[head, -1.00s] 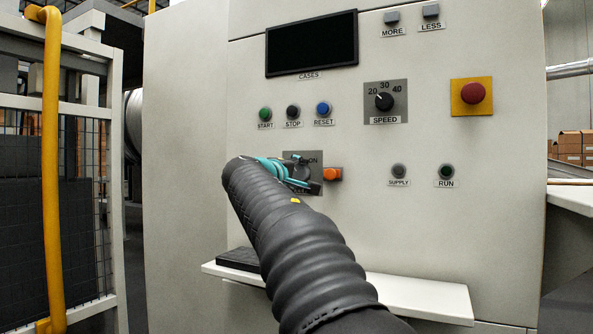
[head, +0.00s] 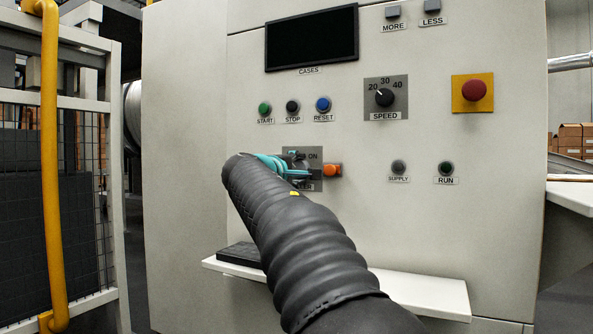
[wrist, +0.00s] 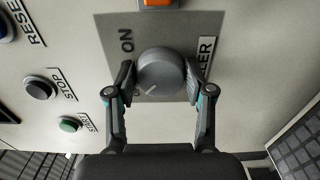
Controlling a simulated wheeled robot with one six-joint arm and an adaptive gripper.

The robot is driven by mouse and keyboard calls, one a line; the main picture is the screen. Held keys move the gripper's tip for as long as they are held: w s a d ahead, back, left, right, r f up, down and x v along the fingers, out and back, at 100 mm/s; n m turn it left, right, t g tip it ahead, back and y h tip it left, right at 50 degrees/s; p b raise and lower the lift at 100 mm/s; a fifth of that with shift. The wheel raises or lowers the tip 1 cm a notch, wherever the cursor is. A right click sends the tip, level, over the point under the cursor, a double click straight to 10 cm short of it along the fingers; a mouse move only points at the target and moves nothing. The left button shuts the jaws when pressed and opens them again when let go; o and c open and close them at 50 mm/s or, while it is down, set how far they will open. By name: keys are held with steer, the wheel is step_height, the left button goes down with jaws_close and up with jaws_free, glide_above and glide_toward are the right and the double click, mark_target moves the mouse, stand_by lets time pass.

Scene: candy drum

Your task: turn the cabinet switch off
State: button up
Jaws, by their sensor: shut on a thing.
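The cabinet switch is a round grey knob (wrist: 160,68) on a darker grey plate (wrist: 197,27). ON is printed at the plate's upper left in the wrist view. The knob's white line points down and left, away from ON, toward lettering partly hidden by a finger. My gripper (wrist: 161,80) is shut on the knob, one finger on each side. In the head view my gripper (head: 298,170) is at the plate (head: 317,168), and my arm and fingers hide most of the knob.
An orange button (head: 332,170) sits close right of the plate. START (head: 264,108), STOP (head: 292,107) and RESET (head: 323,105) buttons are just above. A white shelf (head: 425,295) juts out below. A yellow-railed fence (head: 52,170) stands at left.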

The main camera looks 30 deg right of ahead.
steer(key=o, duration=1.2)
steer(key=shift+d, duration=0.15)
steer(key=shift+c, duration=0.2)
steer(key=v, duration=1.2)
